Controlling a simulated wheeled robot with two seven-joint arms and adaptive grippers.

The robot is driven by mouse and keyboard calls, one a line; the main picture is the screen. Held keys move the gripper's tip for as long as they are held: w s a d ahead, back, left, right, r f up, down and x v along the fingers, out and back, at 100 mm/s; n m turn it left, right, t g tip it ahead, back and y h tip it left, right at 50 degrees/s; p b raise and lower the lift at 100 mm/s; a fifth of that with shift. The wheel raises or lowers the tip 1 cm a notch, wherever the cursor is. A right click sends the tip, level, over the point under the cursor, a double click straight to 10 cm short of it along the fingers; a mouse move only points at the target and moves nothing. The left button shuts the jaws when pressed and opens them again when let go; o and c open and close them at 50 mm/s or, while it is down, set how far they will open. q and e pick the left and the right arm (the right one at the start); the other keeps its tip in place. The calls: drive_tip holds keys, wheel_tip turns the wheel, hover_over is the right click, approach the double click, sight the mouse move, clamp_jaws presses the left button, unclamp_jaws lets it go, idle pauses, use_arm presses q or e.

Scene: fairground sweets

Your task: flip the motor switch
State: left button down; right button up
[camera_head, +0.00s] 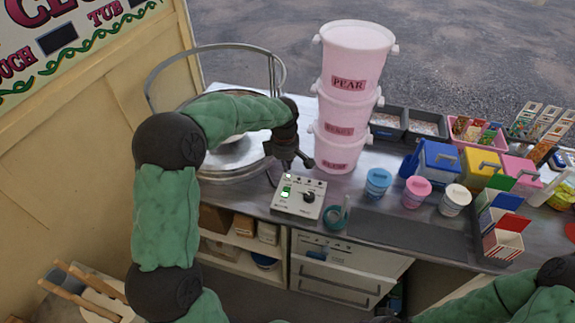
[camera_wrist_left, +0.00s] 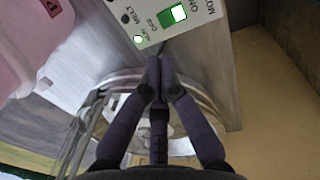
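The white control box (camera_head: 312,187) stands on the metal counter, with a black knob and small green-lit parts on its face. In the left wrist view the motor switch (camera_wrist_left: 173,16) is a green and white rocker near the top edge, beside ON lettering. A round green lamp (camera_wrist_left: 139,39) sits near the MELT lettering. My left gripper (camera_head: 288,168) is over the back left of the box; its fingertips (camera_wrist_left: 160,65) are together and empty, just short of the box's edge in the wrist view. I cannot tell whether they touch it. My right gripper is out of view.
The round metal floss machine (camera_head: 225,158) with its hoop stands left of the box. Stacked pink tubs (camera_head: 352,95) rise close behind it. Shelves and drawers are below the counter.

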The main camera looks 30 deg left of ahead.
sight(288, 187)
use_arm(q)
drive_tip(key=f, duration=0.3)
drive_tip(key=f+b, duration=0.1)
drive_tip(key=f, duration=0.3)
drive_tip(key=w+f, duration=0.1)
drive_tip(key=f, duration=0.3)
drive_tip(key=shift+w+a+b, duration=0.1)
drive_tip(key=shift+a+b, duration=0.05)
drive_tip(key=shift+b, duration=0.25)
